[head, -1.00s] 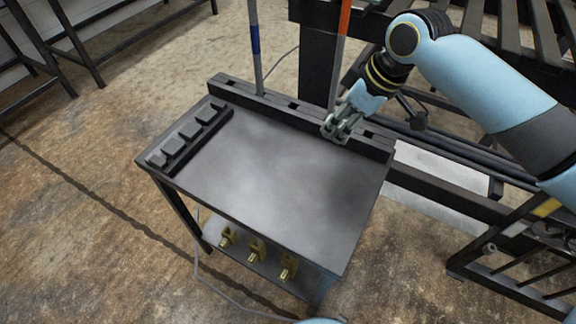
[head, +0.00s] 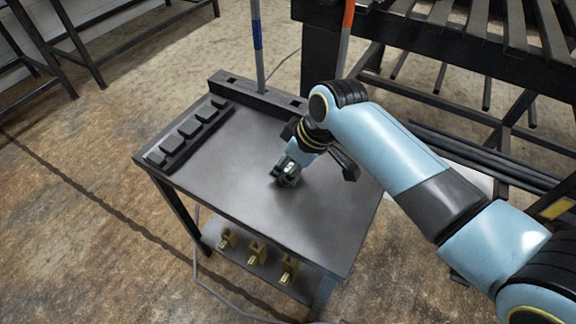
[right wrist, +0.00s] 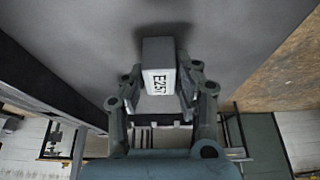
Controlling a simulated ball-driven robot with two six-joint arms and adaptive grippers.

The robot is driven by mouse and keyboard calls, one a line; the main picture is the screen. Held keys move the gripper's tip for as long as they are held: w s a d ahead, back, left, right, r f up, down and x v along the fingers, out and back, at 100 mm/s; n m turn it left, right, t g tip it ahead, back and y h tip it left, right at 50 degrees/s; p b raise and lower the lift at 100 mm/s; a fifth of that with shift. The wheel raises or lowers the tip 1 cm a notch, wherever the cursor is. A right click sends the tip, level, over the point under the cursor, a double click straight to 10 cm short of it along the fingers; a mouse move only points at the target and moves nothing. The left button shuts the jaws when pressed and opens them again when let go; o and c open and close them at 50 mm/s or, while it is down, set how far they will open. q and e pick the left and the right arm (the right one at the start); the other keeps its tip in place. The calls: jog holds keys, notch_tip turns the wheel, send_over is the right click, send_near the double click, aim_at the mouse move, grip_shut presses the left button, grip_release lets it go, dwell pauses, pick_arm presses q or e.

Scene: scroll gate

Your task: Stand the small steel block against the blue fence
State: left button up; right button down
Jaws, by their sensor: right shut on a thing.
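A grey steel block (right wrist: 158,50) with a white label reading E257 is between the fingers of my right gripper (right wrist: 160,88) in the right wrist view. In the head view my right gripper (head: 287,177) points down over the middle of the dark table top (head: 235,190). The block is mostly hidden there, and I cannot tell whether it touches the table. A post with a blue band (head: 257,45) stands at the back rail, apart from the gripper. I see no separate blue fence. My left gripper is out of view.
A dark rail (head: 240,90) runs along the table's back edge. A rack with several dark blocks (head: 188,128) lies along the left edge. A post with an orange band (head: 346,25) stands behind my right arm. The table's left middle is clear.

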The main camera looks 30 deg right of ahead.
jog(key=shift+r, duration=0.15)
jog(key=c, duration=1)
grip_release()
